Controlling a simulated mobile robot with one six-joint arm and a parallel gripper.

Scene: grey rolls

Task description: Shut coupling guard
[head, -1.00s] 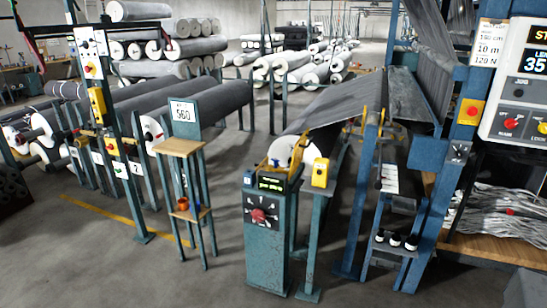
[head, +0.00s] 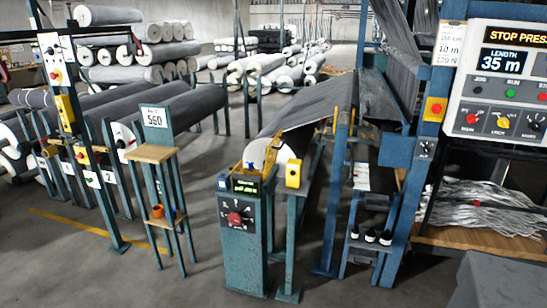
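A yellow bracket-like part (head: 248,157) sits at the near end of the grey roll (head: 310,115), beside the roll's white end face (head: 261,151) and above a teal control post (head: 243,245). It may be the coupling guard. It is small here, and I cannot tell whether it is open or shut. The post carries a small lit display (head: 246,186) and a red knob (head: 234,218). A yellow box (head: 293,173) stands on a separate post just to its right. My gripper is not in view.
A wooden-topped stand (head: 155,154) with a 560 sign (head: 155,117) is left of the post. A blue frame (head: 401,215) and a control panel (head: 497,90) reading STOP PRESS and 35 m are at right. Floor (head: 150,285) is clear in front.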

